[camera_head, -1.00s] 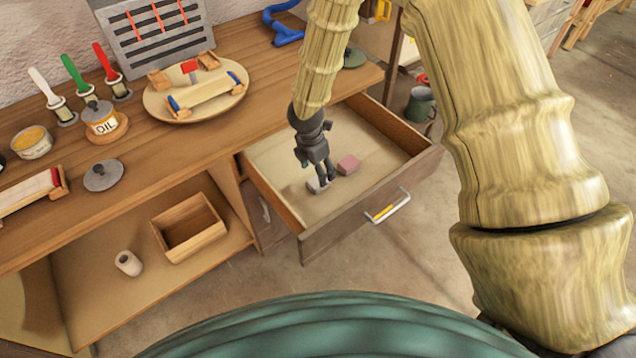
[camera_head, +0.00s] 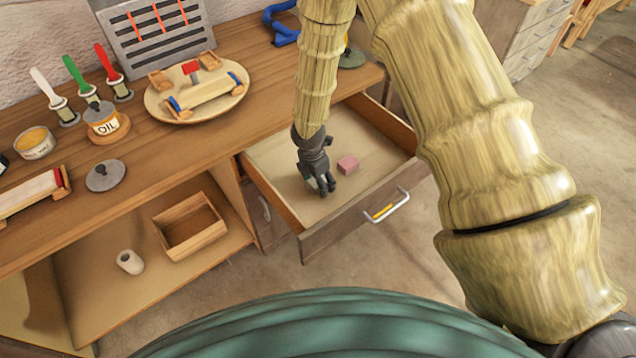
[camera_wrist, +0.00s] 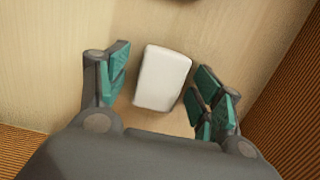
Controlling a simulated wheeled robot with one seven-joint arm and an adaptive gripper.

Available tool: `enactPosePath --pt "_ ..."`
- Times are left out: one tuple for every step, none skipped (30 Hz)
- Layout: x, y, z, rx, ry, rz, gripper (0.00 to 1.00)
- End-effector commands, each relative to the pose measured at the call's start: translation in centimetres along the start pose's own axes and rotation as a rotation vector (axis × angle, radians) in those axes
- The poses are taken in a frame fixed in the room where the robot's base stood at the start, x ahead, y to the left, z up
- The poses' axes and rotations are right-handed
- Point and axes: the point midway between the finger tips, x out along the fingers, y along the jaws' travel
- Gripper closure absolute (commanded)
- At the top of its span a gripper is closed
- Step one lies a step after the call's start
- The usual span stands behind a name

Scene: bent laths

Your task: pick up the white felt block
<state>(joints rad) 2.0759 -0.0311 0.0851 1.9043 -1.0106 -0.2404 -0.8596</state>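The white felt block (camera_wrist: 162,78) lies on the drawer floor in the wrist view, between the fingers of my gripper (camera_wrist: 160,92). A gap shows between the block and the left finger; the right finger is closer to it, and I cannot tell if it touches. The gripper is open. In the head view my gripper (camera_head: 318,183) is down inside the open drawer, and it hides the white block there.
A pink block (camera_head: 347,164) lies in the drawer (camera_head: 380,160), right of my gripper. The drawer walls stand around it, the front one with a handle (camera_head: 387,207). The workbench (camera_head: 150,155) above holds a round tray (camera_head: 152,107) and brushes.

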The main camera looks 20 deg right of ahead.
Motion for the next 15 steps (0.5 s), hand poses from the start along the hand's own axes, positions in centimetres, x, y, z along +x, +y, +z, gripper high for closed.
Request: enactPosePath --pt "0.0 0.0 0.0 0.0 0.0 0.0 0.43" --pt "0.0 -0.01 0.01 0.0 0.0 0.0 0.48" --pt "0.0 -0.01 0.01 0.0 0.0 0.0 0.56" --pt "0.0 -0.01 0.01 0.0 0.0 0.0 0.61" --pt "-0.01 -0.01 0.01 0.0 0.0 0.0 0.67" --pt "-0.01 -0.02 0.01 0.0 0.0 0.0 0.74" --pt "-0.01 -0.01 0.02 0.0 0.0 0.0 0.76" --pt "-0.01 -0.01 0.01 0.0 0.0 0.0 0.76" --pt "-0.01 -0.02 0.02 0.0 0.0 0.0 0.76" --pt "-0.01 -0.01 0.02 0.0 0.0 0.0 0.76" --pt "-0.01 -0.01 0.02 0.0 0.0 0.0 0.76" --pt "-0.02 -0.01 0.02 0.0 0.0 0.0 0.76" --pt "-0.02 -0.01 0.02 0.0 0.0 0.0 0.76" --pt "-0.02 -0.01 0.01 0.0 0.0 0.0 0.76" --pt "-0.03 -0.01 0.02 0.0 0.0 0.0 0.76"
